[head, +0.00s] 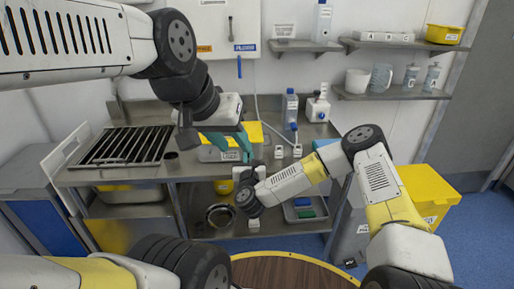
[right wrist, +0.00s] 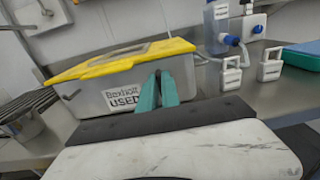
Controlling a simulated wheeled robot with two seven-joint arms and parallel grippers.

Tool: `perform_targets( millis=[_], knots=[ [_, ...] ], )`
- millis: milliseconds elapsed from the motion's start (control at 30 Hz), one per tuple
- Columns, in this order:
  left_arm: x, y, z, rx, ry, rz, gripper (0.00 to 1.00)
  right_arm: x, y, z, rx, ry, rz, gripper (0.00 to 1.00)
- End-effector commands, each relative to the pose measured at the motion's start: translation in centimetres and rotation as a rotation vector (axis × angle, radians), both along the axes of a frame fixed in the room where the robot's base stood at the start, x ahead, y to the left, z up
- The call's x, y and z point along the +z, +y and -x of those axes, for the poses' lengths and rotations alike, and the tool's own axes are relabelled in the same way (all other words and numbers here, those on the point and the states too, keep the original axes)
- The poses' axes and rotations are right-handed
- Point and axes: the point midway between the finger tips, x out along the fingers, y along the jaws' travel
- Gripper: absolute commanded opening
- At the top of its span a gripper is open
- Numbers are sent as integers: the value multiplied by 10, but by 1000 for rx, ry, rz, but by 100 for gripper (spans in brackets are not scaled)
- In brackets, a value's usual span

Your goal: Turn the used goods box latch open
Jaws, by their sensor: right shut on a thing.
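The used goods box, a grey box labelled "USED" (right wrist: 90,100) with a yellow lid (right wrist: 125,58), stands on the steel table. In the head view the box (head: 212,155) is partly hidden behind my left gripper. My right gripper (right wrist: 158,78) is shut at the upper front of the box, near the lid's edge. Its teal fingers are close together and cover the latch, so the latch's position cannot be seen. The lid looks down on the box.
White padlock-shaped items (right wrist: 231,74) and a blue-capped bottle (right wrist: 220,28) stand right of the box. A black slotted rack (head: 125,146) lies at the table's left. A yellow bin (head: 428,190) stands at the right. The lower shelf holds trays and a round bowl (head: 221,215).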

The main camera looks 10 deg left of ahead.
Motion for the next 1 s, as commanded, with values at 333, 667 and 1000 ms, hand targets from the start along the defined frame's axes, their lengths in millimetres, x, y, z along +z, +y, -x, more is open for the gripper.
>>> perform_targets(
  millis=[333,667,1000],
  knots=[
    [0,0,0,0,0,0,36,0,1,0,1,-38,148,0],
    [0,0,0,0,0,0,36,0,2,1,1,-111,439,0],
    [0,0,0,0,0,0,36,-1,3,1,1,-189,754,0]
  ],
)
